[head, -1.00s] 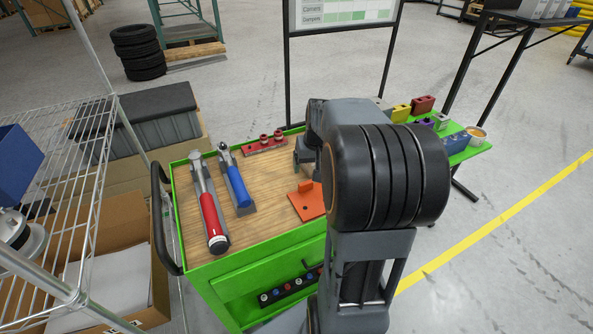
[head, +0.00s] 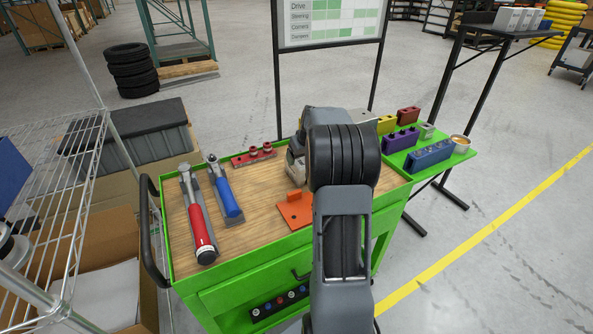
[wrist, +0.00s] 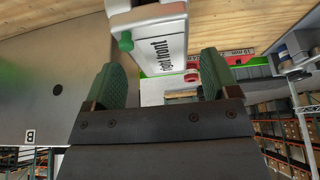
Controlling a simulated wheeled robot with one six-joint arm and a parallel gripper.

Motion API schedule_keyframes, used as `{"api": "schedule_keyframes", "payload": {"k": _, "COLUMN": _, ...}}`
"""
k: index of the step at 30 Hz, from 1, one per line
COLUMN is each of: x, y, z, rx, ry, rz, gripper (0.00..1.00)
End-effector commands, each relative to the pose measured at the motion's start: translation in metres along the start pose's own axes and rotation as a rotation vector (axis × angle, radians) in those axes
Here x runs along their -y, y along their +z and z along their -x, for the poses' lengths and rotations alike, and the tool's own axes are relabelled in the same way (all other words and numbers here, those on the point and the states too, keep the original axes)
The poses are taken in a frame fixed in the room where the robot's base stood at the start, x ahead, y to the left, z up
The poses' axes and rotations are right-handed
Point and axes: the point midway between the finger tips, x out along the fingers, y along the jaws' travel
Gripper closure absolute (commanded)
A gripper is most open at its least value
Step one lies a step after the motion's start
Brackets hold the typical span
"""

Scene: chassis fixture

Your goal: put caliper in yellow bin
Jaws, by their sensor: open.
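A light grey block marked "right front" with a green knob, apparently the caliper (wrist: 157,32), shows in the wrist view at the top, just beyond and between my fingertips. My gripper (wrist: 163,76) is open, its two green-padded fingers apart, with no clear grip on the block. In the head view a grey shape (head: 296,168) beside my arm is at the cart's wooden top; I cannot tell whether it is the caliper or my gripper.
The cart top (head: 250,236) holds a red-handled tool (head: 198,220), a blue-handled tool (head: 226,190), a red rail (head: 253,154) and an orange bracket (head: 294,209). Red (head: 408,115), purple (head: 400,140) and blue (head: 430,157) bins and a cup (head: 460,142) surround the yellow bin.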

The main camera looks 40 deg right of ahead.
Motion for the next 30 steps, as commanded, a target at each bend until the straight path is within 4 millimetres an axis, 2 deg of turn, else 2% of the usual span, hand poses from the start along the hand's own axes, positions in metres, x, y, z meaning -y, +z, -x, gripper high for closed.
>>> {"api": "schedule_keyframes", "payload": {"k": 5, "x": -0.001, "y": 0.0, "z": -0.008, "rx": 0.0, "ry": 0.001, "rz": -0.001, "gripper": 0.19}}
{"api": "schedule_keyframes", "payload": {"k": 16, "x": 0.0, "y": 0.001, "z": -0.052, "rx": 0.001, "ry": 0.001, "rz": -0.001, "gripper": 0.19}}
{"api": "schedule_keyframes", "payload": {"k": 30, "x": -0.001, "y": 0.001, "z": -0.057, "rx": -0.001, "ry": 0.001, "rz": -0.001, "gripper": 0.19}}
